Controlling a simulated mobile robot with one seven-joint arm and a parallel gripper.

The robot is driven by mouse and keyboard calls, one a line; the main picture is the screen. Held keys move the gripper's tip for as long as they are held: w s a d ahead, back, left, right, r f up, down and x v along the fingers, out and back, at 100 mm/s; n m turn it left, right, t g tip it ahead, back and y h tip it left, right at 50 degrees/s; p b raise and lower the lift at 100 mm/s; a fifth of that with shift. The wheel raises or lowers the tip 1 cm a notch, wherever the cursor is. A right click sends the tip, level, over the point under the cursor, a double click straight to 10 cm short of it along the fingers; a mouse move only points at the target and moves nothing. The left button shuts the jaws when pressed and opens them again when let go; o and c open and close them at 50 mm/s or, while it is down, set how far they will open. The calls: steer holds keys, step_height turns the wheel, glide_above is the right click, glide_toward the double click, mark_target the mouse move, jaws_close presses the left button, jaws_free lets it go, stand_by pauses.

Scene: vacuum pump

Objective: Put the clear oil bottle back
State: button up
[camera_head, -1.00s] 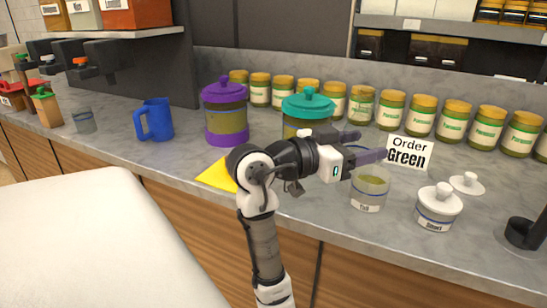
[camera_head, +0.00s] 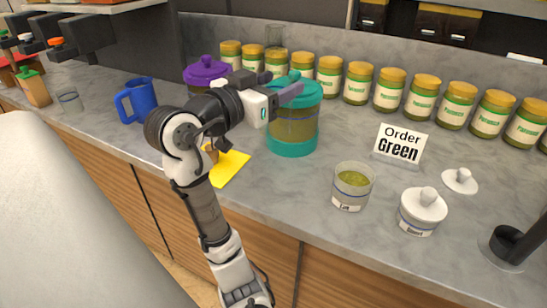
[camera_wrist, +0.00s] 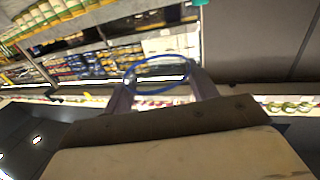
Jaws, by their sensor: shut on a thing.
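My gripper (camera_head: 288,92) is up in the air in front of the teal-lidded container, its fingers overlapping that container in the head view. It is shut on a see-through object, which I take to be the clear oil bottle (camera_head: 276,36). Only a faint glassy outline of it shows above the gripper, against the row of jars. The rest of its body is hard to make out. In the wrist view, a blue ring on the clear bottle (camera_wrist: 158,90) shows between the two fingers.
A teal-lidded container (camera_head: 292,147) and a purple-lidded one (camera_head: 206,72) stand behind the arm. A blue mug (camera_head: 137,101) is left. A filled beaker (camera_head: 353,190), a lidded jar (camera_head: 422,212) and an "Order Green" sign (camera_head: 401,144) stand right. Gold-lidded jars (camera_head: 389,93) line the back.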

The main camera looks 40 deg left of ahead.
step_height(320, 180, down, 16)
steer(key=p, duration=0.1)
stand_by(0.4)
steer(key=o, duration=0.7)
steer(key=shift+f, duration=0.15)
steer(key=o, duration=0.5)
